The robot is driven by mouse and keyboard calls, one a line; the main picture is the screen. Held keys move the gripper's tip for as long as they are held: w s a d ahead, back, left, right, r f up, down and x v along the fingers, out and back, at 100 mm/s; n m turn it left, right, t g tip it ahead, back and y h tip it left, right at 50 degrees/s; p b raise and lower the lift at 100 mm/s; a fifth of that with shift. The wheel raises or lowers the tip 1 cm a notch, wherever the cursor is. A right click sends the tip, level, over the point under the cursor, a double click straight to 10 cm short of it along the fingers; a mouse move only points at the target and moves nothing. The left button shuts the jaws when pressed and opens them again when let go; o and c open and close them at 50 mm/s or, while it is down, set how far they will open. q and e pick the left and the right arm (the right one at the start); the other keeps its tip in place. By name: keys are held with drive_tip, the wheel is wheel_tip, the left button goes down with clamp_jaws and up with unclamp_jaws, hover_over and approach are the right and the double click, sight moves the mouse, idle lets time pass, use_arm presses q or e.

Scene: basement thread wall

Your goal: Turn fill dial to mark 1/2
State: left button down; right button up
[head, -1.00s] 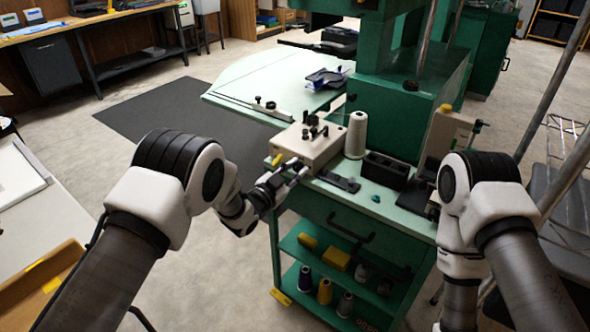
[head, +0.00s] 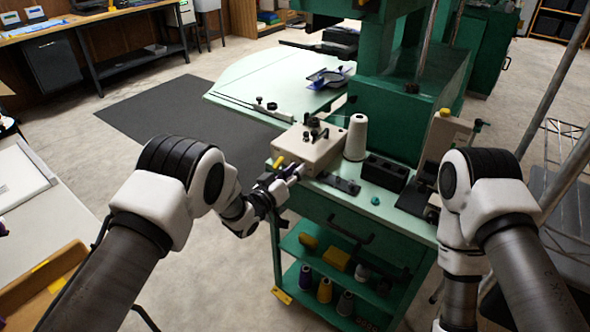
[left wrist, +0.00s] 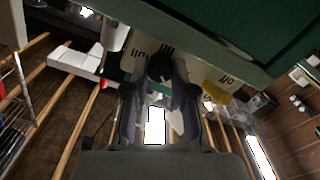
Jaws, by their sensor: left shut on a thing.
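The beige machine box (head: 318,152) stands on the left end of the green cart top. My left gripper (head: 290,176) is at its front face. In the left wrist view the gripper (left wrist: 158,80) is shut on a dark round knob, the fill dial (left wrist: 160,67), on the beige face.
A white thread cone (head: 356,138) and a black block (head: 384,172) stand on the cart (head: 345,199). Open floor lies left of the cart.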

use_arm(q)
drive_tip(key=shift+s+f+n, duration=0.1)
drive_tip(key=shift+f+n, duration=0.15)
drive_tip(key=shift+n, duration=0.75)
drive_tip(key=shift+f, duration=0.1)
drive_tip(key=c, duration=1)
unclamp_jaws()
drive_tip(key=shift+d, duration=0.1)
drive_tip(key=shift+o, duration=0.2)
